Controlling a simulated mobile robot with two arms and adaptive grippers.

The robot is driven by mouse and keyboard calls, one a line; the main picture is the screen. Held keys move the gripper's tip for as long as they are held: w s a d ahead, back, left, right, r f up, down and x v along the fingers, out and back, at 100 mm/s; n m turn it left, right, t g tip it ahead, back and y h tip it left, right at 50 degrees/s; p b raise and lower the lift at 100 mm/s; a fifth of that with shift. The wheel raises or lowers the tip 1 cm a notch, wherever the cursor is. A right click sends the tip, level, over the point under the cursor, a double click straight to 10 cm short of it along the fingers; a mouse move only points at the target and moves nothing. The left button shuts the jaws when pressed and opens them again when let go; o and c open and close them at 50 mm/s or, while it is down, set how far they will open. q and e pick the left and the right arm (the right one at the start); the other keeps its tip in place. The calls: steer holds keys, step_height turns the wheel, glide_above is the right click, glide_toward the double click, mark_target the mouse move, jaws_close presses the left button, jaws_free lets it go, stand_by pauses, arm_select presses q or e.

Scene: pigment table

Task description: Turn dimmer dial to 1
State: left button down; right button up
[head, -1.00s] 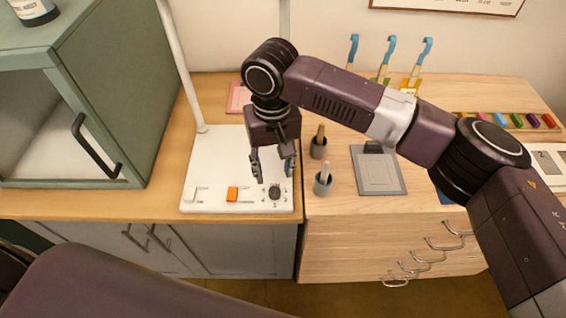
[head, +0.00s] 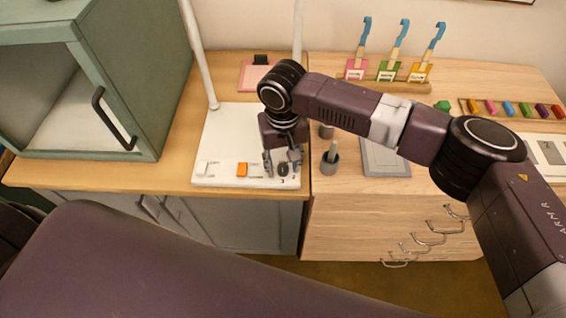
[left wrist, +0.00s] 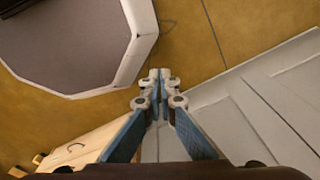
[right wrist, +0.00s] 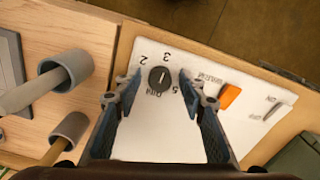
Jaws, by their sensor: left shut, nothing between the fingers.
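The dimmer dial (head: 283,169) is a small dark round knob at the front right corner of the white lamp base (head: 228,130). In the right wrist view the dial (right wrist: 158,78) has a pale mark on its face. The figures 2, 3 and 5 show around it; 1 is not readable. My right gripper (head: 281,162) is open, pointing down over the base. Its fingertips (right wrist: 160,80) stand on either side of the dial with gaps; touching cannot be told. My left gripper (left wrist: 160,76) is shut and empty, above the floor, away from the lamp.
An orange switch (head: 242,169) and a white switch (head: 208,168) are left of the dial. A grey cup (head: 331,164) with a pestle stands close to its right. A green cabinet (head: 130,80) is at the left. The lamp's white pole (head: 198,55) rises behind.

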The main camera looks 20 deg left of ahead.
steer(key=c, duration=0.5)
jaws_close()
steer(key=shift+n, duration=0.5)
steer(key=shift+r+n+p, duration=0.1)
steer(key=shift+n+p, duration=0.45)
steer(key=shift+n, duration=0.05)
steer(key=n+p, duration=0.1)
steer(key=n, duration=0.3)
steer(key=shift+n, duration=0.3)
steer(key=n+p, duration=0.1)
steer(key=n, duration=0.3)
steer(key=shift+n, duration=0.3)
steer(key=n, duration=0.6)
steer(key=shift+w+a, duration=0.1)
arm_select(q)
steer(key=s+r, duration=0.2)
steer(key=r, duration=0.1)
steer(key=shift+a, duration=0.1)
arm_select(e)
steer(key=n, duration=0.6)
arm_select(q)
steer(key=shift+w, duration=0.1)
arm_select(e)
steer(key=shift+n, duration=0.4)
